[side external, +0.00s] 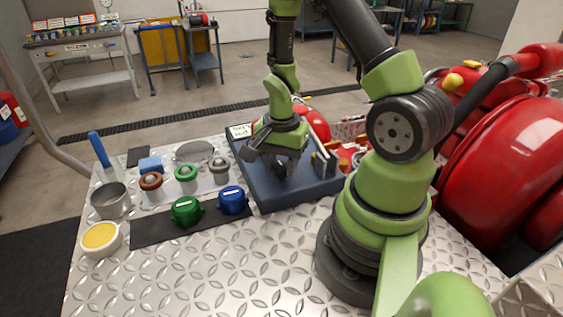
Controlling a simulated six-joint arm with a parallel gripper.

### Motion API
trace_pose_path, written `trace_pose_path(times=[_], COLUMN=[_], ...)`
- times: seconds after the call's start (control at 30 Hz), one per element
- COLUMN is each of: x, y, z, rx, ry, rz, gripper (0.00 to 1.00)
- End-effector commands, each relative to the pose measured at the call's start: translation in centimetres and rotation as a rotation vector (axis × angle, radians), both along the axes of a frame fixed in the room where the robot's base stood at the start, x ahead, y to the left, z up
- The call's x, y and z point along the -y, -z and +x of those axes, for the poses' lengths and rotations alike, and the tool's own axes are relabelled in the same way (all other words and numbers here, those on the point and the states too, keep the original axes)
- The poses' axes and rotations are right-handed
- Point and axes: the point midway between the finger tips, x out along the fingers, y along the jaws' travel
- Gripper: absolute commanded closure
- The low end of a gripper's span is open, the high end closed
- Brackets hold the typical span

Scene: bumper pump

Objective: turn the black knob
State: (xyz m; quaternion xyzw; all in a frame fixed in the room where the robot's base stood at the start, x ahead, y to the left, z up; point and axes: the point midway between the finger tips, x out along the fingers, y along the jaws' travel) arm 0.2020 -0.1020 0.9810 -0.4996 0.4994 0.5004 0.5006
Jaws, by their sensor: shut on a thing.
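My gripper (284,170) points down over the dark blue base (277,197) in the middle of the picture. Its dark fingers are shut on what looks like the black knob, low over the base. The knob is mostly hidden by the fingers and is hard to tell apart from them, so its angle cannot be read. A red rounded part (317,124) stands on the base behind the gripper. A small white label (241,131) lies at the base's back left corner.
Left of the base are a green cup-like part (186,211), a blue one (232,200), several round fittings, a metal cup (111,201) and a yellow-filled dish (100,238). A large red tank (505,160) stands at right. The front of the metal table (220,275) is clear.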

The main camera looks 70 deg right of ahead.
Motion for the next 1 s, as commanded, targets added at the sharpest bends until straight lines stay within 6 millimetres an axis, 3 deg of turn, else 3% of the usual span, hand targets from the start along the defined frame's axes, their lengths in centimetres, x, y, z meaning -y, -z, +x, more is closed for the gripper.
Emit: trace_pose_path(times=[0.37,1.0], x=[0.04,0.10], y=[-0.04,-0.06], z=[0.03,0.05], rx=[0.001,0.002], ry=[-0.100,-0.668], rz=[-0.002,-0.004], gripper=[0.84,0.84])
